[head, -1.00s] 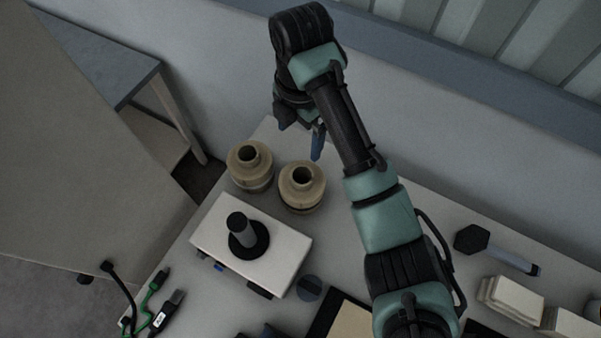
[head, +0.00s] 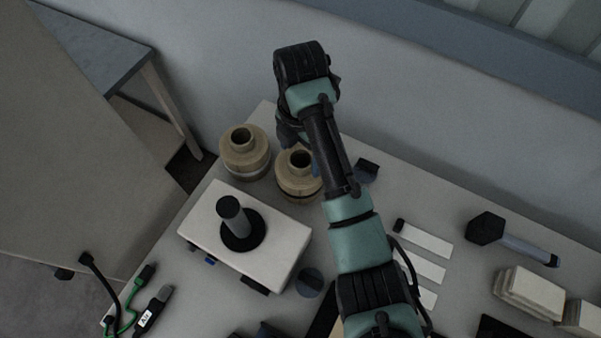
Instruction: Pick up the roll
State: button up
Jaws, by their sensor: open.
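Two tan kraft rolls stand upright side by side at the back left of the table in the head view. The left roll (head: 244,158) is in full view. The right roll (head: 296,181) is partly hidden behind my arm. My gripper (head: 302,150) is open, just above the far side of the right roll, mostly hidden by my wrist. One blue fingertip shows close to the right roll's core; I cannot tell whether it touches.
A white box with a black-flanged grey spindle (head: 233,222) stands in front of the rolls. A dark block (head: 366,171), white strips (head: 425,238) and a dark-headed tool (head: 510,240) lie to the right. Cables (head: 125,300) are at lower left.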

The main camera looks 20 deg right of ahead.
jog(key=shift+f, duration=0.55)
jog(key=c, duration=1.4)
jog(key=shift+r, duration=0.1)
jog(key=shift+c, duration=0.2)
